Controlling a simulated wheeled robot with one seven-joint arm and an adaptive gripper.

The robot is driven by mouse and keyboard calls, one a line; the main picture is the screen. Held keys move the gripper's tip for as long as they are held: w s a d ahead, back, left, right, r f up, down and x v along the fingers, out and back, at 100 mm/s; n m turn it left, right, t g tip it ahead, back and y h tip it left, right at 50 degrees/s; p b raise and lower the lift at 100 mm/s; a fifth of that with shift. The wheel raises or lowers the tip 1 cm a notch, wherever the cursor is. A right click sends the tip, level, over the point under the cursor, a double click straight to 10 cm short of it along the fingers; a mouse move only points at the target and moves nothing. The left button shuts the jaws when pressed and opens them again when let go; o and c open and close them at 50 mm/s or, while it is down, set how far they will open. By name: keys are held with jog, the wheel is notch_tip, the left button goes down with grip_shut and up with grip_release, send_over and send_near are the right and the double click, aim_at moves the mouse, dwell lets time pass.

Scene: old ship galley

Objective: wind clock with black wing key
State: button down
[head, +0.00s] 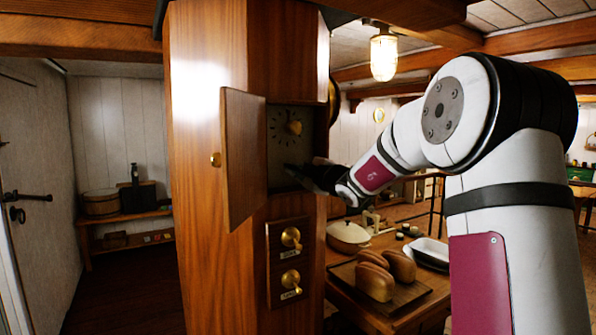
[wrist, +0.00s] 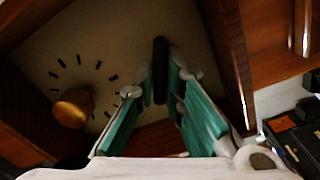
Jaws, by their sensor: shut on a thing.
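The clock face (head: 278,146) is a pale dial with dark marks, recessed in a tall wooden case whose small door stands open. A round brass knob (head: 294,127) sits on the dial. In the wrist view the dial (wrist: 100,45) fills the upper left, with the brass knob (wrist: 73,107) at left. My gripper (wrist: 160,85) is shut on the black wing key (wrist: 160,62), a dark upright shape between the teal finger pads, in front of the dial to the knob's right. I cannot tell whether the key touches the dial. In the head view my gripper (head: 308,177) is at the opening's lower right.
The open wooden door (head: 243,160) sticks out left of the opening. Two brass knobs (head: 290,238) on a labelled plate sit below it. To the right, a table holds bread loaves (head: 376,278) on a board, a lidded pot (head: 348,235) and a white dish (head: 432,252).

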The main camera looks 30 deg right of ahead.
jog(key=m, duration=0.4)
jog(key=shift+r, duration=0.1)
jog(key=shift+m, duration=0.7)
jog(key=shift+d, duration=0.1)
jog(key=shift+m, duration=0.3)
jog(key=m, duration=0.6)
jog(key=c, duration=1.7)
grip_release()
jog(key=shift+w, duration=0.1)
